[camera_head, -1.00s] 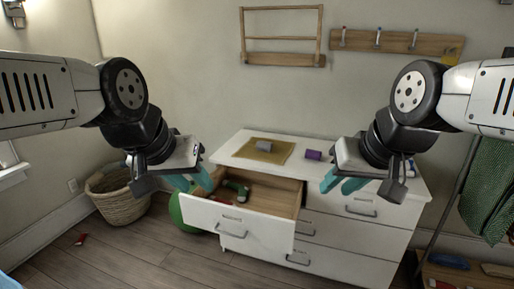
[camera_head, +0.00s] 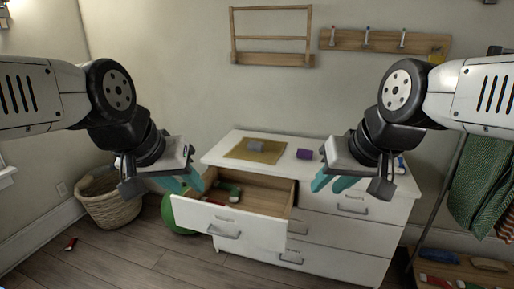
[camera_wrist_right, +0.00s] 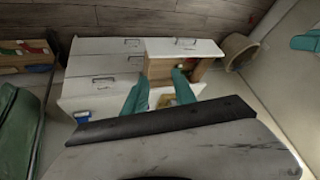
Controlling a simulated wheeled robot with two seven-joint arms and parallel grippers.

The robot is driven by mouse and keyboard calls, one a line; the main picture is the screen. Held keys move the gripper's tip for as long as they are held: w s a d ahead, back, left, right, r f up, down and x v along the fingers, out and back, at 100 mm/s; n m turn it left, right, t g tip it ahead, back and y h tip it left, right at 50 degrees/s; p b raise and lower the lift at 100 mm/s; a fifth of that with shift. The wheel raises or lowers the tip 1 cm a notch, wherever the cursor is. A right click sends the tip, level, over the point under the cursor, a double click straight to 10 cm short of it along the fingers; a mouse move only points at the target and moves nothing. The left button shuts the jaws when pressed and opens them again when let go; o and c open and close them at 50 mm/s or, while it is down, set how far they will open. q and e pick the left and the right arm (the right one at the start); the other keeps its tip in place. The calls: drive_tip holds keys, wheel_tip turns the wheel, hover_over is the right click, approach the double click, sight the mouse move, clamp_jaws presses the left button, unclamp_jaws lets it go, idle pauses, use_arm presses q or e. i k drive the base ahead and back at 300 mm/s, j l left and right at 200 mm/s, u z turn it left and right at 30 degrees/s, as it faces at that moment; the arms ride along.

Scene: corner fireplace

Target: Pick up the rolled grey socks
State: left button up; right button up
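The rolled grey socks (camera_head: 255,146) lie on a tan mat (camera_head: 240,153) on top of a white dresser (camera_head: 310,175). My left gripper (camera_head: 187,181) is in front of the dresser's left end, over the open top drawer's left edge. My right gripper (camera_head: 332,182) is in front of the dresser's right part. Both are empty and apart from the socks. The right wrist view shows the right gripper's two teal fingers (camera_wrist_right: 160,95) spread apart, with part of the mat showing between them. The left fingers also look apart in the head view.
A purple roll (camera_head: 304,153) lies right of the mat. The open drawer (camera_head: 235,222) juts forward and holds red and green items. A wicker basket (camera_head: 108,207) and green ball (camera_head: 178,215) stand left. A rack with green cloth (camera_head: 482,180) stands right.

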sight(255, 146)
drive_tip(key=i+j+u, duration=0.15)
drive_tip(key=i+j, duration=0.45)
drive_tip(key=i+j+u, duration=0.1)
drive_tip(key=i+j, duration=0.4)
drive_tip(key=i, duration=0.3)
